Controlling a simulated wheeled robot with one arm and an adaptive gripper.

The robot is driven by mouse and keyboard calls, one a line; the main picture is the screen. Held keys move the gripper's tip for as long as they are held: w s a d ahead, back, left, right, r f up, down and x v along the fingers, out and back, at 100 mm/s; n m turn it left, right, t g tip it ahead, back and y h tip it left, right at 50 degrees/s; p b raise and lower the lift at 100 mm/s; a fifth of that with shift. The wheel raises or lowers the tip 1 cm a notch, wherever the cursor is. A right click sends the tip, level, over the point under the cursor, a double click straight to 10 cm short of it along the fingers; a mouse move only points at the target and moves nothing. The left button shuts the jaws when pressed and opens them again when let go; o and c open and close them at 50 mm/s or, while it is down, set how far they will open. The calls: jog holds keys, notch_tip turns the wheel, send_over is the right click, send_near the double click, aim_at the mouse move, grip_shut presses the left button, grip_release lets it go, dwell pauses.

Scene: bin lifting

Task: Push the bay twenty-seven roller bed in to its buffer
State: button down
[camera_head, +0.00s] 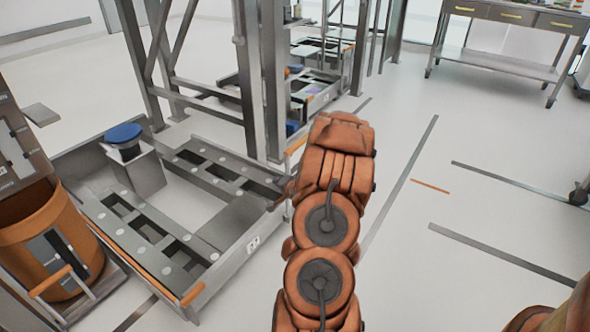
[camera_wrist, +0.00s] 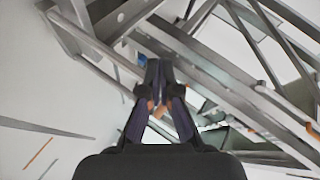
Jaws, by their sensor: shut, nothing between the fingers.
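A low grey roller bed (camera_head: 205,262) fills the lower left of the head view, with dark slots, pale round discs and a small white label on its front wall. The label is too small to read, so I cannot tell the bay number. Orange grips (camera_head: 192,294) mark its front corners. My gripper (camera_head: 278,196) is at the bed's front wall near its right end, largely hidden by my arm. In the wrist view my gripper (camera_wrist: 158,68) has its fingers together and empty, in front of grey metal rails (camera_wrist: 205,65). I cannot tell whether the fingertips touch the bed.
Grey rack posts (camera_head: 270,80) rise behind the bed. A second bed (camera_head: 318,90) lies farther back. A blue-topped block (camera_head: 124,134) stands in the near bed. An orange bin (camera_head: 48,240) is at left. A drawer table (camera_head: 510,50) is at back right.

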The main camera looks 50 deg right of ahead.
jog(key=s+d+f+m+t+h, duration=0.35)
jog(key=s+d+m, duration=0.25)
jog(key=s+d, duration=0.35)
jog(key=w+d+b, duration=0.3)
jog(key=w+b, duration=0.2)
jog(key=w, duration=0.6)
jog(key=shift+w+d+r, duration=0.15)
jog(key=shift+w+r, duration=0.2)
jog(key=shift+r, duration=0.1)
